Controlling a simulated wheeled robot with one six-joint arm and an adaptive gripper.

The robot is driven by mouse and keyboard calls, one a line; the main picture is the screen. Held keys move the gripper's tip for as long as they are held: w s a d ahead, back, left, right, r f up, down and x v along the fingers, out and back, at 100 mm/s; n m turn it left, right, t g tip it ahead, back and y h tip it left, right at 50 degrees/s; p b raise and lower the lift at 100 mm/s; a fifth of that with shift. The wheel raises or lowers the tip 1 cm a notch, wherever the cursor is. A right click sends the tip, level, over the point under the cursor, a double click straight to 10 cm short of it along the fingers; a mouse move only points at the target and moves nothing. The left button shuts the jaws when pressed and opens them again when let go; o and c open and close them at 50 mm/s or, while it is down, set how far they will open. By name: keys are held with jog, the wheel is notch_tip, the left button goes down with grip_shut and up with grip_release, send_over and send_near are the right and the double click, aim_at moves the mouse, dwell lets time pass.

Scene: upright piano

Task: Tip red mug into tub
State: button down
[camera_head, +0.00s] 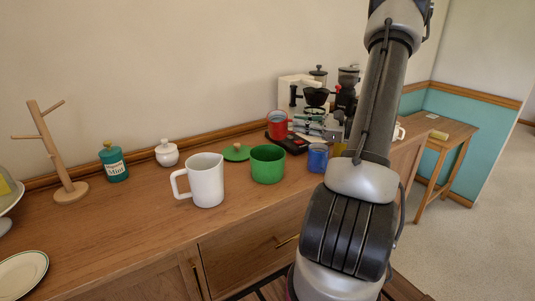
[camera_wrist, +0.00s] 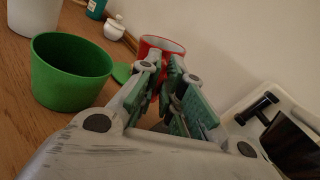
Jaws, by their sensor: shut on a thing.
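The red mug (camera_head: 277,126) is behind and right of the green tub (camera_head: 267,165), above or on a black flat device (camera_head: 290,143); I cannot tell whether they touch. My gripper (camera_head: 298,125) reaches the mug from the right and is shut on it. In the wrist view the red mug (camera_wrist: 162,44) looks upright beyond the fingertips (camera_wrist: 168,70), which partly hide it. The green tub (camera_wrist: 70,75) stands open on the counter at the left; the part of its inside that shows looks empty.
A white jug (camera_head: 206,181) stands left of the tub. A green lid (camera_head: 236,153) and a white lidded pot (camera_head: 166,153) are behind. A blue mug (camera_head: 317,157) is right of the tub. Coffee equipment (camera_head: 318,92) stands at the back right, near the arm.

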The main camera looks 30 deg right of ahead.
jog(key=shift+s+a+n, duration=0.2)
jog(key=shift+a+n, duration=0.05)
jog(key=shift+n, duration=0.15)
jog(key=shift+s+a+r+n, duration=0.2)
jog(key=shift+s+a+n, duration=0.2)
jog(key=shift+n, duration=0.2)
jog(key=n, duration=0.1)
jog(key=s+a+n, duration=0.1)
jog(key=n, duration=0.1)
jog(key=shift+a+f, duration=0.25)
jog(key=shift+f, duration=0.05)
jog(key=shift+s+a+r+n+p, duration=0.2)
jog(key=shift+r+n+p, duration=0.15)
jog(key=shift+n, duration=0.75)
jog(key=shift+s+a+f+n, duration=0.1)
jog(key=shift+f+n, duration=0.35)
jog(key=shift+n, duration=0.55)
jog(key=shift+s+a+r+n+p, duration=0.15)
jog(key=shift+n+p, duration=0.25)
jog(key=shift+n, duration=0.4)
dwell(0.5)
jog(key=shift+s+a+r+n, duration=0.25)
jog(key=shift+s+a+n, duration=0.4)
jog(key=shift+n, duration=0.25)
dwell(0.3)
jog(key=shift+a+f+n+p, duration=0.2)
jog(key=shift+f+n+p, duration=0.1)
jog(key=shift+f+n, duration=0.3)
dwell(0.5)
